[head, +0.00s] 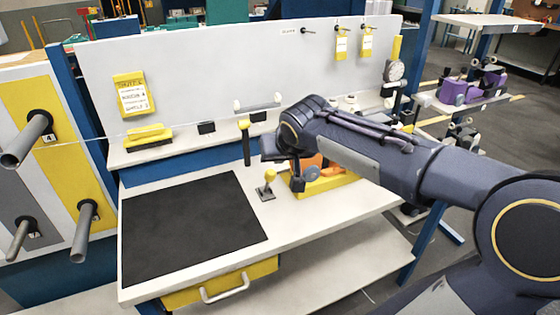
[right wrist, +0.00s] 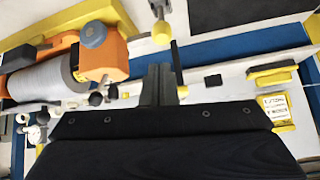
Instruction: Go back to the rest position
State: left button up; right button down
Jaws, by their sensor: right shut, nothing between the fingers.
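My right arm comes in from the right in the head view and reaches over the workbench (head: 330,212). Its gripper (head: 298,183) is above the bench, in front of an orange and yellow device (head: 335,182) that the arm partly hides. In the right wrist view the gripper (right wrist: 160,72) has its fingers together with nothing between them. The orange device (right wrist: 105,58) with a grey roll (right wrist: 42,80) shows at the left there. My left gripper is not in view.
A black mat (head: 190,225) covers the bench's left part. A yellow-knobbed lever (head: 268,185) stands close to the right gripper. A grey back panel (head: 230,70) rises behind. Grey pegs (head: 28,140) stick out at the left. A shelf with purple items (head: 465,92) is at the right.

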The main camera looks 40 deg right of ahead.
jog(key=shift+w, duration=0.1)
dwell(0.3)
jog(key=s+a+f+n+y+p, duration=0.2)
jog(key=s+a+f+y, duration=0.1)
jog(key=s+a, duration=0.6)
jog(key=s+a+f+n+g+y+p, duration=0.1)
jog(key=s+a+f+n+y, duration=0.1)
jog(key=s+a, duration=0.7)
jog(key=shift+a+f+g+y+p, duration=0.35)
jog(key=shift+f+y, duration=0.4)
jog(key=shift+y, duration=0.25)
jog(key=shift+s, duration=0.1)
